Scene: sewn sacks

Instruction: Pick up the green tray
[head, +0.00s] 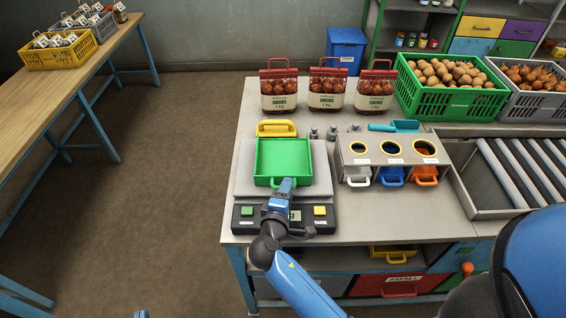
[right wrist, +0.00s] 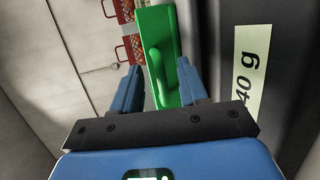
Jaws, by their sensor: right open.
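The green tray (head: 283,160) lies flat on the scale's plate (head: 322,183), with a green handle at its near edge. My right gripper (head: 285,184) is at that near handle. In the right wrist view, the open fingers of my right gripper (right wrist: 158,85) stand on either side of the green tray's handle (right wrist: 155,75), not closed on it. The tray looks empty. Only a small blue tip of my left gripper (head: 140,314) shows at the bottom edge of the head view; its jaws cannot be made out.
A yellow handled tray (head: 276,128) is behind the green tray. Small weights (head: 332,132) and a grey stand with three holes (head: 393,150) are to the right. Three red-topped onion sacks (head: 327,88) stand behind. A green crate (head: 449,98) is at the back right.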

